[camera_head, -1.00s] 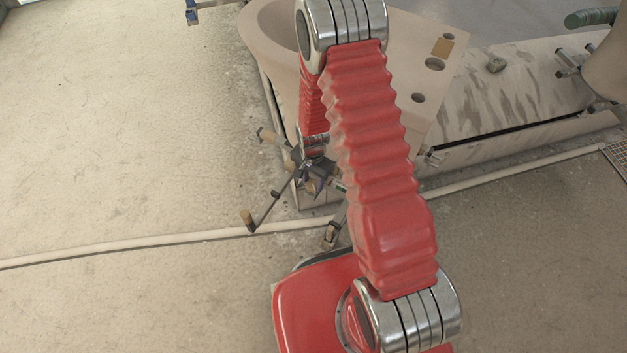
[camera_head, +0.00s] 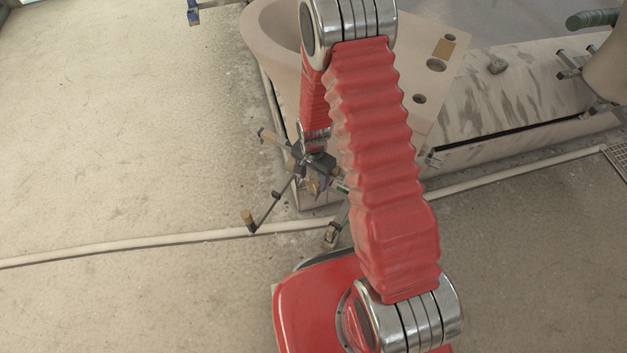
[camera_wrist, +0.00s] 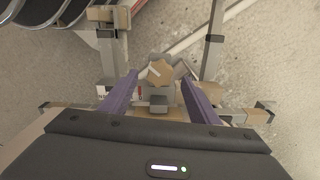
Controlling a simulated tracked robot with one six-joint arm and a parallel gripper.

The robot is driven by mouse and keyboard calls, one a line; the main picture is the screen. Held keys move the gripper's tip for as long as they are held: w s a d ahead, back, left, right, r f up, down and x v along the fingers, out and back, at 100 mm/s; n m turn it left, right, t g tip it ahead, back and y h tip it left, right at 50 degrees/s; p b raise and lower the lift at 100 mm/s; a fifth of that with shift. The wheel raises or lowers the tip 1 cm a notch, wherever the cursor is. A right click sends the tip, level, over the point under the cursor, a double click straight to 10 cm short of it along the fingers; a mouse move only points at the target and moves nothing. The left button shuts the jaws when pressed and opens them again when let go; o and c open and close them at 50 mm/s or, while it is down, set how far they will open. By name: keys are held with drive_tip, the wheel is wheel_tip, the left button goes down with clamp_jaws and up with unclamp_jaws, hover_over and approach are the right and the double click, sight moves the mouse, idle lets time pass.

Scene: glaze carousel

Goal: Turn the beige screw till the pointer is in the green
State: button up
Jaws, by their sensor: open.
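The beige screw (camera_wrist: 160,72) has an angular head and sits near the middle of the wrist view, on a grey fitting of a metal stand. My gripper (camera_wrist: 158,80) is open, with one purple finger on each side of the screw. Gaps show between the fingers and the screw, and I cannot tell their heights apart. A small pale plate with a red mark (camera_wrist: 139,92) shows beside the left finger. I cannot make out a pointer or a green zone. In the head view my gripper (camera_head: 318,183) is small beside the stand, and the screw cannot be made out there.
The stand's arms with tan end pads (camera_head: 248,218) reach out around the fitting. A large beige basin (camera_head: 265,35) and a stained bench (camera_head: 500,92) stand behind it. A pale pipe (camera_head: 130,243) runs along the floor. The floor at left is clear.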

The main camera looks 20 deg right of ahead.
wheel_tip(320, 180, up, 11)
drive_tip(key=shift+r, duration=0.2)
idle(0.5)
idle(0.5)
wheel_tip(320, 180, up, 19)
drive_tip(key=n, duration=0.9)
hover_over(314, 185)
drive_tip(key=s, duration=1.1)
drive_tip(key=s+r+t, duration=0.2)
drive_tip(key=s+r, duration=0.1)
drive_tip(key=r, duration=0.4)
drive_tip(key=s+r+n+t, duration=0.1)
drive_tip(key=s+r+t, duration=0.2)
drive_tip(key=r, duration=0.5)
drive_tip(key=shift+s+d+t, duration=0.3)
drive_tip(key=shift+s, duration=0.25)
